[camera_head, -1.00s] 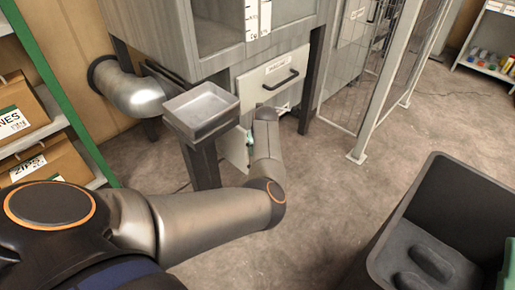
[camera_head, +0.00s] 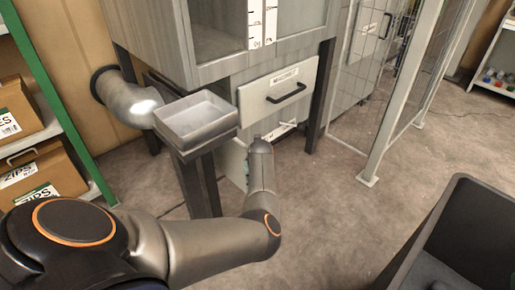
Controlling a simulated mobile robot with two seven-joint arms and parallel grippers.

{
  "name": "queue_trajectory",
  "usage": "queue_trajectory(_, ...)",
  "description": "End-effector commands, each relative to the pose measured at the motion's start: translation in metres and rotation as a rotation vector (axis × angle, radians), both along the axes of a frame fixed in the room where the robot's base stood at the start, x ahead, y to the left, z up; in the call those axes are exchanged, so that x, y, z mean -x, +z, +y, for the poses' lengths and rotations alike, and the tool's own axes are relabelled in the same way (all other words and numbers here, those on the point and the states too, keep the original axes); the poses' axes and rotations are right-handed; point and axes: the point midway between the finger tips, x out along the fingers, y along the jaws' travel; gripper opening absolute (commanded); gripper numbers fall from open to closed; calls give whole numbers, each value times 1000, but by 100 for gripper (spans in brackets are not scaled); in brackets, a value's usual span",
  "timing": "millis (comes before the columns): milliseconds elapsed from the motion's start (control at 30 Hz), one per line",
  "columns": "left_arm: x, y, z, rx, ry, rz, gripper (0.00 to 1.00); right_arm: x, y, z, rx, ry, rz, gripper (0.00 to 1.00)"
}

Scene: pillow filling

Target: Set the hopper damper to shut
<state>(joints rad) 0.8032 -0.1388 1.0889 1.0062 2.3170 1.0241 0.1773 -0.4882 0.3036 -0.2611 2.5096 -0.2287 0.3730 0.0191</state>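The hopper (camera_head: 215,72) is a tall grey cabinet on dark legs with a window and a white scale strip. Below it is a pale panel with a black bar handle (camera_head: 287,92) and a small label. A small white lever-like part (camera_head: 281,130) shows beneath this panel; I cannot tell whether it is the damper or how it is set. My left arm (camera_head: 262,170) reaches in from the left and ends just below the panel. Its gripper is hidden behind the arm, and a bit of teal shows beside the arm. My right gripper is out of view.
A metal tray (camera_head: 196,140) on a post stands close left of my arm. A dark bin (camera_head: 465,225) is at lower right. A mesh fence (camera_head: 385,95) stands right of the hopper. Shelves with boxes (camera_head: 40,170) are at left. The floor between is clear.

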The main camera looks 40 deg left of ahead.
Motion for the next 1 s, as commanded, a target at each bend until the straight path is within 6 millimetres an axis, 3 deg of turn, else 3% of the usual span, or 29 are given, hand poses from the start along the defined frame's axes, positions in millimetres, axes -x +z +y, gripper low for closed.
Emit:
queue_trajectory(67,0,0,0,0,0,0,44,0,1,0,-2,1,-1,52)
queue_trajectory(467,0,0,0,-1,0,1,0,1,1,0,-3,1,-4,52)
queue_trajectory(1000,0,0,0,0,1,0,0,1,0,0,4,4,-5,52)
